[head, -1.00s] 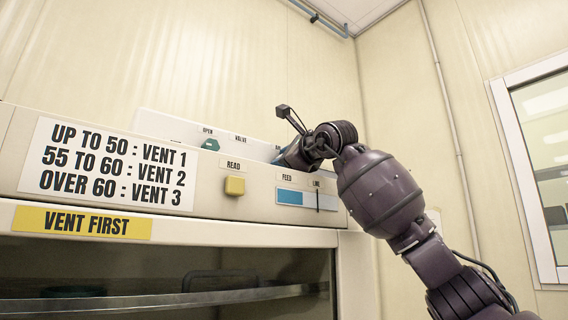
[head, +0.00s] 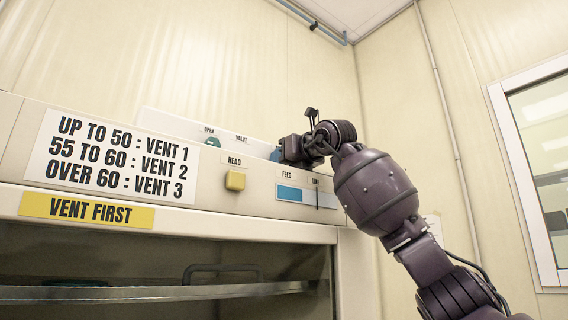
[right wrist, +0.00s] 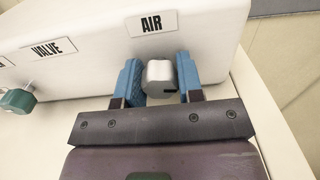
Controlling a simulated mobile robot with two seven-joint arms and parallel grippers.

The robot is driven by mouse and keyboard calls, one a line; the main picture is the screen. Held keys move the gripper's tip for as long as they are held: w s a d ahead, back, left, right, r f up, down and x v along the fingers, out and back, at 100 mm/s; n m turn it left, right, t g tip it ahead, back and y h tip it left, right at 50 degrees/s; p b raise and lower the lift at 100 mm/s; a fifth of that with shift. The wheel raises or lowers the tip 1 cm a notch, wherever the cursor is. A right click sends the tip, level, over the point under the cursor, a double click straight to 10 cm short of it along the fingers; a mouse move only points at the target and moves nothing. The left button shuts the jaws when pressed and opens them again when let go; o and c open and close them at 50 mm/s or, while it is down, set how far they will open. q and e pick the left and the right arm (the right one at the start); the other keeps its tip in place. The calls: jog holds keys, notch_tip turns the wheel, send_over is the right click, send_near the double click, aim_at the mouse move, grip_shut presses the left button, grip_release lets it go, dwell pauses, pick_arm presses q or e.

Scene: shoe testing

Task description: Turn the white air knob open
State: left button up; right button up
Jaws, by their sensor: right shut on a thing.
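The white air knob (right wrist: 161,79) sits under the AIR label (right wrist: 151,23) on the white panel in the right wrist view. It is a pale grey-white cylinder with a dark mark low on its right side. The blue fingers of my right gripper (right wrist: 162,82) are on either side of it and shut on it. In the head view my right gripper (head: 277,154) is at the right end of the upper panel, and it hides the knob there. My left gripper is in neither view.
A green valve knob (right wrist: 17,100) is left of the air knob. Below the upper panel are a yellow READ button (head: 235,180) and a blue FEED gauge (head: 292,194). The instruction sign (head: 112,157) is at the left. A window is at the far right.

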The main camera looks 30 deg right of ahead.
jog(key=shift+f+m, duration=0.1)
jog(key=shift+m, duration=1)
jog(key=o, duration=0.9)
jog(key=shift+s+b, duration=0.45)
jog(key=shift+s, duration=0.15)
jog(key=s, duration=0.2)
jog(key=s+b, duration=0.1)
jog(key=s, duration=0.2)
jog(key=s+b, duration=0.1)
jog(key=s, duration=0.2)
jog(key=shift+s+d, duration=0.1)
jog(key=shift+d, duration=0.3)
jog(key=shift+s, duration=0.7)
